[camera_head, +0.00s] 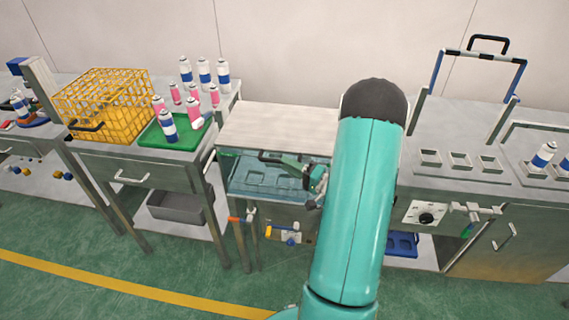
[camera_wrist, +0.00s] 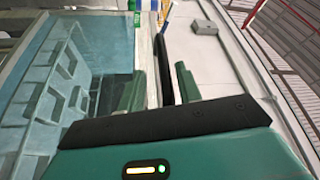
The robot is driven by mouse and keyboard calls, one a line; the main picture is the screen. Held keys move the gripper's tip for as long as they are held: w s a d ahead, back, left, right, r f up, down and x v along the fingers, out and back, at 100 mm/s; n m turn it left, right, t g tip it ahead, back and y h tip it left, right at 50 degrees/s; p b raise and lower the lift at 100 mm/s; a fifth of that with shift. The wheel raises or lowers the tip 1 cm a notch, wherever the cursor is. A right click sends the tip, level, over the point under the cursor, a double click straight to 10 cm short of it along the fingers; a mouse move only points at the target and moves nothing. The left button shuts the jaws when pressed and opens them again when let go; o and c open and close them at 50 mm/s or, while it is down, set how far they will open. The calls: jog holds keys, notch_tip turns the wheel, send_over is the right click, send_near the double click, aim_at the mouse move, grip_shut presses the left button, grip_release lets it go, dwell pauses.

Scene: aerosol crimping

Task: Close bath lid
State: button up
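The bath (camera_head: 262,178) stands mid-picture with its top open, showing bluish water and a gridded insert; these also fill the left of the wrist view (camera_wrist: 60,90). A pale flat panel (camera_head: 275,126), apparently the lid, lies behind the opening. A black bar handle (camera_head: 270,157) runs along its front edge and shows upright in the wrist view (camera_wrist: 163,62). My gripper (camera_head: 300,168) is over the bath's right side at the handle. In the wrist view my gripper's green fingers (camera_wrist: 160,88) are apart, with the bar between them. Contact with the bar is unclear.
Left of the bath, a table holds a yellow wire basket (camera_head: 105,100), a green tray (camera_head: 172,132) and several spray cans. A steel bench (camera_head: 440,165) with square sockets and a tall frame (camera_head: 480,60) stands on the right. Open green floor lies in front.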

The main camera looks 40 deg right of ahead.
jog(key=v, duration=1.1)
jog(key=shift+s, duration=0.3)
jog(key=w+a+r+n+g+y, duration=0.1)
jog(key=a+r+n+g+y, duration=0.15)
jog(key=a+g, duration=0.4)
jog(key=w+a+r+n+g+y, duration=0.2)
jog(key=a+r+g, duration=0.15)
jog(key=a, duration=0.65)
jog(key=w+a+r+n+g+y, duration=0.1)
jog(key=a+r+n+g+y, duration=0.2)
jog(key=a, duration=0.5)
jog(key=s+a+r+n+h, duration=0.3)
jog(key=s+a+r+h, duration=0.4)
jog(key=a+r+h, duration=0.3)
jog(key=shift+r+n+h, duration=0.35)
jog(key=shift+r+h, duration=0.3)
jog(key=shift+h, duration=0.9)
jog(key=shift+s, duration=0.2)
